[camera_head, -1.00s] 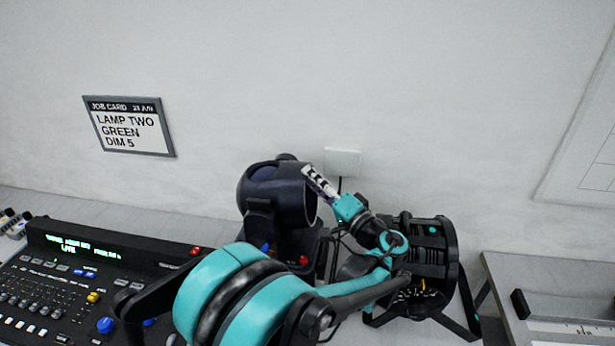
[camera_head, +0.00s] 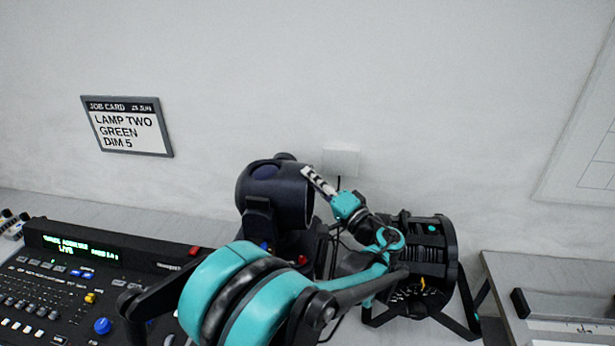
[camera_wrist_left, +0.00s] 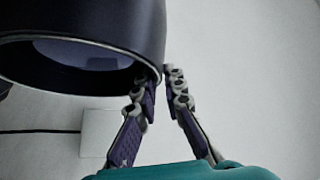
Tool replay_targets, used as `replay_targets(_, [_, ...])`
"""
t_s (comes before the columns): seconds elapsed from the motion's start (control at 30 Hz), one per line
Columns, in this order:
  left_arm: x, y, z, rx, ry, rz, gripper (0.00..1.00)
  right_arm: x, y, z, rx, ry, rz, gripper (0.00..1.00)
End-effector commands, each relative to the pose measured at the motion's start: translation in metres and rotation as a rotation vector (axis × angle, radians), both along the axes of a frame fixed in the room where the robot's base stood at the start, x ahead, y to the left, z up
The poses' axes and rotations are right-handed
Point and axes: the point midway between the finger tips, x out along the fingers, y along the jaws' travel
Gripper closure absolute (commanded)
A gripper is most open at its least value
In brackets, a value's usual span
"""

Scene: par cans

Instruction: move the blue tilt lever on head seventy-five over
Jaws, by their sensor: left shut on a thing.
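The moving head (camera_head: 258,192), a dark navy cylinder, stands on its base on the table with its open front facing right. I cannot read its number. My left gripper (camera_head: 307,174) is at the upper right edge of that front. In the left wrist view, the fingertips (camera_wrist_left: 163,80) are at the lower right of the head's rim (camera_wrist_left: 150,74), one overlapping the rim and the other just outside it. The gripper is shut on what looks like the rim. A small blue part (camera_head: 265,247) shows low on the head's base; I cannot tell whether it is the tilt lever. My right gripper is not in view.
A black lighting console (camera_head: 60,290) with a lit display is at the left. A black ribbed par can (camera_head: 440,245) on a stand is at the right, close behind my left forearm. A job card (camera_head: 128,135) and a white wall box (camera_head: 341,163) are on the wall.

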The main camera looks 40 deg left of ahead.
Motion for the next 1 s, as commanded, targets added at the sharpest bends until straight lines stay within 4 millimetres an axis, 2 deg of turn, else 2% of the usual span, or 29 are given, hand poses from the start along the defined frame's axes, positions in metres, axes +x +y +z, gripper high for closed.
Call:
replay_targets(0.03, [0.002,-0.003,-0.011,-0.009,-0.003,-0.002,1.0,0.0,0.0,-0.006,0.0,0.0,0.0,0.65])
replay_targets(0.27, [0.002,-0.004,-0.011,-0.012,-0.003,-0.002,1.0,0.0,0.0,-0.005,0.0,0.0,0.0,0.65])
replay_targets(0.3, [0.002,-0.004,-0.012,-0.013,-0.004,-0.003,0.88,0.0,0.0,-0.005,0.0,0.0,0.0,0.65])
replay_targets(0.37, [0.002,-0.004,-0.011,-0.011,-0.003,-0.002,0.72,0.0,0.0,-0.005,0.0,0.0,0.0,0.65])
replay_targets(0.4, [0.002,-0.004,-0.011,-0.011,-0.003,-0.002,0.69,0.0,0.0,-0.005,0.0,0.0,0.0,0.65])
replay_targets(0.67, [0.002,-0.004,-0.01,-0.008,-0.002,-0.001,0.69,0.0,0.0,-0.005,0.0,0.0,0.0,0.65])
replay_targets(0.77, [0.001,-0.01,-0.01,-0.007,-0.002,-0.003,0.69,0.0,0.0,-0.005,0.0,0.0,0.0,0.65])
replay_targets(0.87, [-0.001,-0.024,-0.013,-0.007,-0.003,-0.006,0.69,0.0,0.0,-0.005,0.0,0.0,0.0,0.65])
replay_targets(1.0, [-0.007,-0.054,-0.018,-0.007,-0.002,-0.008,0.69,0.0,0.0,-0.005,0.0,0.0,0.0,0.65])
